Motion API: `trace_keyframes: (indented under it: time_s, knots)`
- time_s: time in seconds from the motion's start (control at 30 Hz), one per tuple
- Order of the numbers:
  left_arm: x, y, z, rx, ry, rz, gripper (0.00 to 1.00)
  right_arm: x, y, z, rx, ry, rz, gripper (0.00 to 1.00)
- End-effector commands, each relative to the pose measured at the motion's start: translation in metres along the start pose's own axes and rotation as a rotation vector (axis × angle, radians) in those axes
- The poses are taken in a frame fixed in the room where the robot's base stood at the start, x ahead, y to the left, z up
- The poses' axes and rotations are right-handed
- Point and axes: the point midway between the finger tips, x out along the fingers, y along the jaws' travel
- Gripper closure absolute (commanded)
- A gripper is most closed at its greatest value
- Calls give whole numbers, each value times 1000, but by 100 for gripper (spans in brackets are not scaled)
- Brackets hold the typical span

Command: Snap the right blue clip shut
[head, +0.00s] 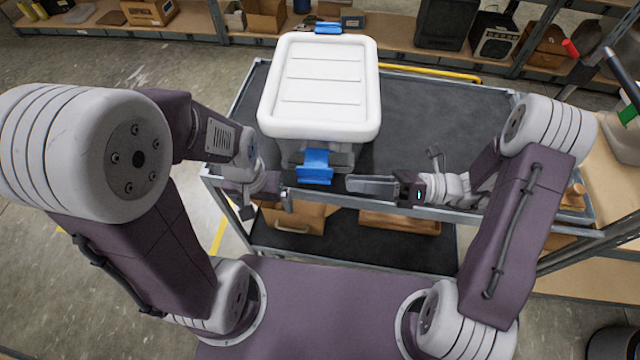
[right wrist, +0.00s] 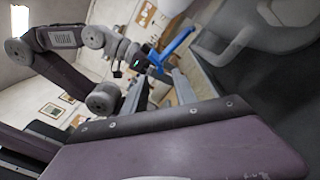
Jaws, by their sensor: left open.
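A clear box with a white lid (head: 320,85) stands on the cart. One blue clip (head: 315,166) is on its near side, tilted outward from the wall; it also shows in the right wrist view (right wrist: 178,46), sticking out. Another blue clip (head: 328,28) is at the far side, mostly hidden by the lid. Which is the right one I cannot tell from the picture. My left gripper (head: 275,186) is open, just left of the near clip, its fingers poorly visible. My right gripper (head: 370,185) is right of the near clip, fingers pointing left, apart and empty.
The box stands on the dark cart top (head: 430,120), clear to the box's right. A yellow bar (head: 440,73) runs along the cart's back. The lower shelf holds wooden boxes (head: 295,218). Shelves with goods (head: 445,22) stand behind.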

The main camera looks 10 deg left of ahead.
Motion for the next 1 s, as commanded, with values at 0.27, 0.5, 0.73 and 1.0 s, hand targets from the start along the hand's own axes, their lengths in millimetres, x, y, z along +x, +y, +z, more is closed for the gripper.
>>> trace_keyframes:
  time_s: [0.27, 0.5, 0.73, 1.0]
  knots:
    - [1, 0, 0, 0, 0, 0, 7, 57, 2, -2, 0, 7, 6, 67]
    - [1, 0, 0, 0, 0, 0, 7, 83, 1, -1, -2, 4, 1, 67]
    - [1, 0, 0, 0, 0, 0, 7, 85, 1, -1, -2, 4, 0, 67]
    - [1, 0, 0, 0, 0, 0, 7, 84, 1, -1, -2, 3, 1, 100]
